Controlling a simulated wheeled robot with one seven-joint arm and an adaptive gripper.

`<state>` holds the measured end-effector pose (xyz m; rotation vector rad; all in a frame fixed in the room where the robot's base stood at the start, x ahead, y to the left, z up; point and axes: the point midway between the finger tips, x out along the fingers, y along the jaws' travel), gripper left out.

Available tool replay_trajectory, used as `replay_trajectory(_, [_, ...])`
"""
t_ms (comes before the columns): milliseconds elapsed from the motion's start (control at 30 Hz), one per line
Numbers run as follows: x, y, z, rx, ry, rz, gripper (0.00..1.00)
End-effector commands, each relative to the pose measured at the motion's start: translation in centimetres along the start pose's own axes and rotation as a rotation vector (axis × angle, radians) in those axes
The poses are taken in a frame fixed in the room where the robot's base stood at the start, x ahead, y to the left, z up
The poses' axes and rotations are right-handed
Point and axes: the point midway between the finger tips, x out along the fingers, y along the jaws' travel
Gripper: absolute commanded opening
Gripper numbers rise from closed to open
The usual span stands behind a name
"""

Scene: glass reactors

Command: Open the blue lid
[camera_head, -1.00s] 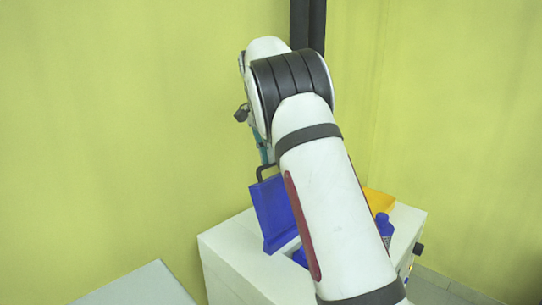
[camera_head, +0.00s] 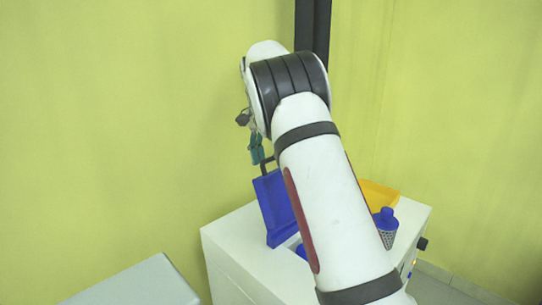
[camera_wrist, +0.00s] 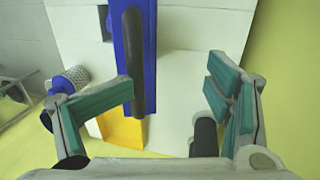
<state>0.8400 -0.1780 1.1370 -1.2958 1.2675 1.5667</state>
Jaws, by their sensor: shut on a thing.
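The blue lid (camera_head: 276,208) stands raised and tilted on the white box, with a black handle (camera_head: 267,163) at its upper edge. In the wrist view the lid (camera_wrist: 136,95) is seen nearly edge-on, with its dark handle (camera_wrist: 134,58) in front of it. My gripper (camera_wrist: 168,90) has its teal fingers on either side of the handle, which lies close to the left fingertip; the contact is hard to make out. In the head view my gripper (camera_head: 256,149) is just above the handle. My arm hides the lid's right side and part of the box opening.
The white box (camera_head: 235,262) carries a yellow-orange tray (camera_head: 379,196) and a blue-capped container (camera_head: 387,226) at the right. A grey surface (camera_head: 135,285) is at lower left. The yellow-green wall is close behind the box.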

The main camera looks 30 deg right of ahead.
Motion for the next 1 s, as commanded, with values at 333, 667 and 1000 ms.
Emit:
replay_trajectory(333, [0.1,-0.6,0.3,-0.01,-0.003,-0.008,0.48])
replay_trajectory(667, [-3.2,-0.5,0.2,-0.009,0.0,-0.009,0.2])
replay_trajectory(1000, [-6.6,-0.1,0.2,-0.007,0.002,-0.005,0.2])
